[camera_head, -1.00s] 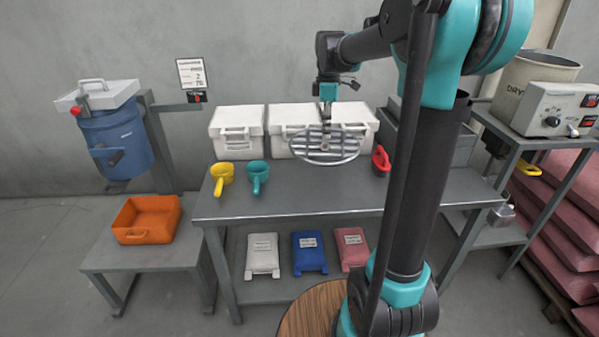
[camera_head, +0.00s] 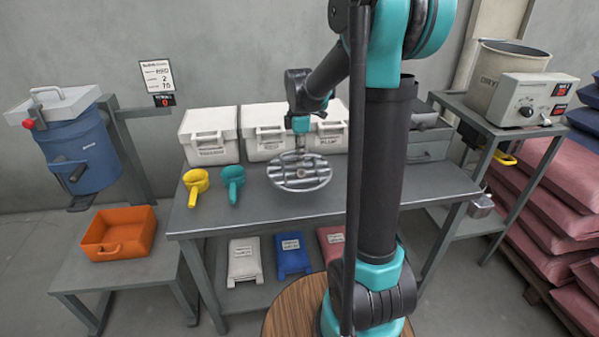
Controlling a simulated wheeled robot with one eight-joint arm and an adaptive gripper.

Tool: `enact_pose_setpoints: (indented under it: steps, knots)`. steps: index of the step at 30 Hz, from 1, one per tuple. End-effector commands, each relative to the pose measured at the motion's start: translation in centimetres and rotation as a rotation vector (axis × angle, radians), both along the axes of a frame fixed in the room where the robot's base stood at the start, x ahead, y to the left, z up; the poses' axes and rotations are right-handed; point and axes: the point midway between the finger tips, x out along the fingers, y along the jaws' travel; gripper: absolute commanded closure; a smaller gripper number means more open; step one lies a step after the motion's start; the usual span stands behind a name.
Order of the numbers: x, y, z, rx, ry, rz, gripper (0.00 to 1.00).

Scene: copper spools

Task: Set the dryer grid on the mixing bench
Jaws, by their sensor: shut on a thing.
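The dryer grid (camera_head: 300,178) is a round grey metal disc with slots and an upright stem. My gripper (camera_head: 300,150) is above its middle and shut on the stem; the fingertips are small and hard to make out. The grid hangs roughly level over the grey metal bench (camera_head: 250,216) in the middle, which I take for the mixing bench. I cannot tell whether the grid touches the bench top or is just above it.
White lidded boxes (camera_head: 210,140) line the bench's back. My arm hides part of the bench's right side. The dryer (camera_head: 508,70) stands on a right-hand stand. The bench's front is clear.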

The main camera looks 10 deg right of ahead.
Motion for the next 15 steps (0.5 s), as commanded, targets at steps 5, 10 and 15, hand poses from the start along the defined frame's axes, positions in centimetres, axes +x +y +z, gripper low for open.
enact_pose_setpoints:
  steps: [5,10,15]
  knots:
    - [0.0,0.0,-2.0,0.0,0.0,0.0,1.0]
    - [0.0,0.0,-3.2,0.0,0.0,0.0,1.0]
    - [0.0,0.0,-5.4,0.0,0.0,0.0,1.0]
